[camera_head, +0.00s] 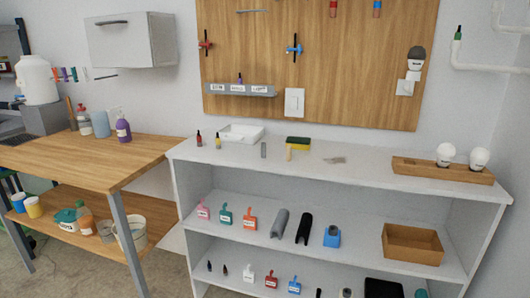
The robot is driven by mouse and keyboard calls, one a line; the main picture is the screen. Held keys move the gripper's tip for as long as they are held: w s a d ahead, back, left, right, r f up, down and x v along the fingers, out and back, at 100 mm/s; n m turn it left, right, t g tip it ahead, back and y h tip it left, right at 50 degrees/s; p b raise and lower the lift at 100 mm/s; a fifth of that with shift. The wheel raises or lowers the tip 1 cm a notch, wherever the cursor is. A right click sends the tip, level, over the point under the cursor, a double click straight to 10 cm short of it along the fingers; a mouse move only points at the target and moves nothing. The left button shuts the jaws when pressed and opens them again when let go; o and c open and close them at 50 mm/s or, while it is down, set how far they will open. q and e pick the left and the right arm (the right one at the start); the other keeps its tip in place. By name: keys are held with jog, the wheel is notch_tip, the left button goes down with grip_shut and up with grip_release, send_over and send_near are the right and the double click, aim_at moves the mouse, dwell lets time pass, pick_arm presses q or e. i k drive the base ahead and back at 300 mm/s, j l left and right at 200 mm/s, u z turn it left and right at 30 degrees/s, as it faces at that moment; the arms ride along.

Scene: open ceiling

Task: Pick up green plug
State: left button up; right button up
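A small dark green plug-like piece (459,32) sits upright on the open end of a white pipe (457,53) on the wall at the upper right. It is small, so I cannot tell its exact shape. A flat green piece with a white label (225,215) stands on the middle shelf, between a pink one and an orange one. A green rounded thing (421,293) shows partly at the bottom edge on the lower shelf. I cannot tell for sure which one is the green plug. Neither of my grippers is in view.
A white shelf unit (345,181) stands ahead, holding a wooden tray with two bulbs (443,171), a white dish (241,133) and a sponge (298,142). A wooden bench (90,160) with bottles is at left. A wooden pegboard (345,60) hangs behind.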

aim_at(458, 35)
jog(key=i+l+z, duration=0.1)
jog(key=z, duration=0.25)
jog(key=i+z, duration=0.25)
jog(key=z, duration=0.15)
jog(key=i+z, duration=0.2)
jog(key=z, duration=0.15)
